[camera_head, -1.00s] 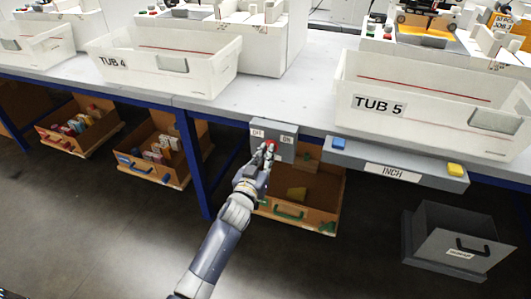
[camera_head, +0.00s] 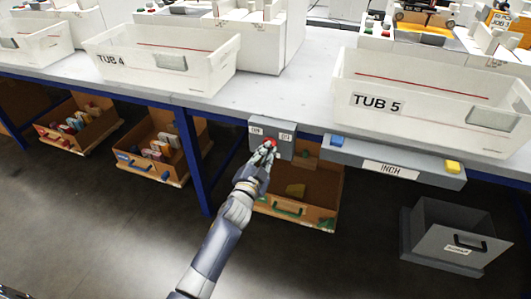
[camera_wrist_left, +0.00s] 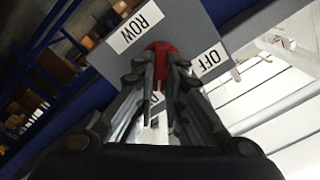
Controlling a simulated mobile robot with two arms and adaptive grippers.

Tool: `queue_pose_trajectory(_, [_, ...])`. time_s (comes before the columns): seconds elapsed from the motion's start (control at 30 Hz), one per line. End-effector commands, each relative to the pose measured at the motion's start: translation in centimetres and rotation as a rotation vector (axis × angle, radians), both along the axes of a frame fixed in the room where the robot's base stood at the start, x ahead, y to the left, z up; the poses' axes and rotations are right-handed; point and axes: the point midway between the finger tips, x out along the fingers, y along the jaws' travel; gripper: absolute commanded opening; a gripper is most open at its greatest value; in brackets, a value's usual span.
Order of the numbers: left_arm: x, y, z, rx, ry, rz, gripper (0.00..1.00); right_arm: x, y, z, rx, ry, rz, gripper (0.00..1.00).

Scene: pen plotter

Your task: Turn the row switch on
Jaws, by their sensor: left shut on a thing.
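The row switch is a grey box (camera_head: 285,142) fixed under the front edge of the white bench. It carries small white labels and a red knob (camera_head: 272,143). In the left wrist view the red knob (camera_wrist_left: 160,55) sits between labels reading ROW (camera_wrist_left: 135,27) and OFF (camera_wrist_left: 208,61). A third label lies partly hidden behind the fingers. My left gripper (camera_head: 265,154) is shut on the red knob, fingers on both sides of it in the left wrist view (camera_wrist_left: 160,78). The fingers hide part of the knob, so its exact angle is unclear. My right gripper is not in view.
A grey INCH panel (camera_head: 390,168) with blue and yellow buttons is to the right. Tub 5 (camera_head: 420,105) and Tub 4 (camera_head: 160,62) stand on the bench. An open wooden drawer (camera_head: 300,210) lies below the switch, a blue bench leg (camera_head: 190,160) to the left.

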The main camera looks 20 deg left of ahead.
Motion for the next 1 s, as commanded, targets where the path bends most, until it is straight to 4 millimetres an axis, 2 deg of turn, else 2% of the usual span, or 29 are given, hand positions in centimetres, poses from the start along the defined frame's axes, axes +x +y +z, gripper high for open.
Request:
queue_pose_trajectory(0.27, [-0.03, -0.04, -0.13, 0.065, 0.001, 0.000, 0.00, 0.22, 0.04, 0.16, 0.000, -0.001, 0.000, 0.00])
queue_pose_trajectory(0.7, [-0.04, -0.04, -0.15, 0.074, 0.000, 0.000, 0.00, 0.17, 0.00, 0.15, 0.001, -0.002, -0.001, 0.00])
queue_pose_trajectory(0.73, [-0.04, -0.04, -0.15, 0.073, 0.000, 0.000, 0.18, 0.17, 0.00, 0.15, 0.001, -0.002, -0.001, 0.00])
queue_pose_trajectory(0.8, [-0.04, -0.03, -0.14, 0.073, 0.000, 0.000, 0.31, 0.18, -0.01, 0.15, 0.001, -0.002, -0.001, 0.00])
queue_pose_trajectory(1.0, [-0.02, -0.03, -0.08, 0.071, -0.001, 0.000, 0.31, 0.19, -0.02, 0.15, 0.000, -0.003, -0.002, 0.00])
